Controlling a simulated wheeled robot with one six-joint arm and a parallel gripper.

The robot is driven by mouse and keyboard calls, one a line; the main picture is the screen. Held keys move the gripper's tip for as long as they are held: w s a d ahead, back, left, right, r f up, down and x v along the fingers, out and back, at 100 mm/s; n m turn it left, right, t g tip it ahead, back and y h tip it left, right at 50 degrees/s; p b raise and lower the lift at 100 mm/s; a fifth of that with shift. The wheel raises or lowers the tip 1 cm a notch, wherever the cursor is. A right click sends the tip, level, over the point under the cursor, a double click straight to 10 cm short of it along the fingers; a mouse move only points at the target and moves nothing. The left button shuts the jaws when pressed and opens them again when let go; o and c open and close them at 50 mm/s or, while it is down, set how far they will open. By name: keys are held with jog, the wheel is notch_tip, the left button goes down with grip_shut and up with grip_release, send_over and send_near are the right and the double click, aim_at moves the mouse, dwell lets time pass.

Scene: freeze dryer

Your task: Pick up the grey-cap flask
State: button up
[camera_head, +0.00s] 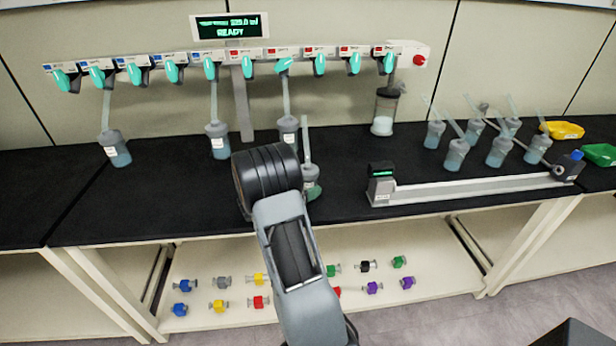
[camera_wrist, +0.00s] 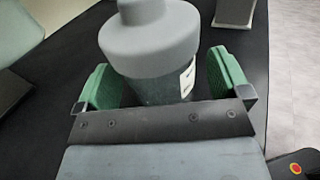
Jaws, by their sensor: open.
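A flask with a grey cap (camera_wrist: 150,45) and a white label fills the middle of the wrist view. My gripper (camera_wrist: 165,78) is open, with one green finger on each side of this flask. A dark gap shows beside the left finger; whether the right finger touches is unclear. In the head view the flask (camera_head: 311,172) stands on the black bench just past my arm, with a tube rising from its cap. My gripper there is mostly hidden behind my arm. Its lower body is hidden in the wrist view.
Other grey-cap flasks hang under the valve manifold (camera_head: 235,56), at left (camera_head: 114,148), middle (camera_head: 218,142) and just behind (camera_head: 288,130). Several more flasks (camera_head: 455,153) stand at right behind a long rail (camera_head: 470,189).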

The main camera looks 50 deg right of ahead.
jog(key=shift+s+d, duration=0.1)
jog(key=shift+d, duration=0.3)
jog(key=c, duration=1.3)
jog(key=shift+c, duration=0.9)
jog(key=shift+r, duration=0.15)
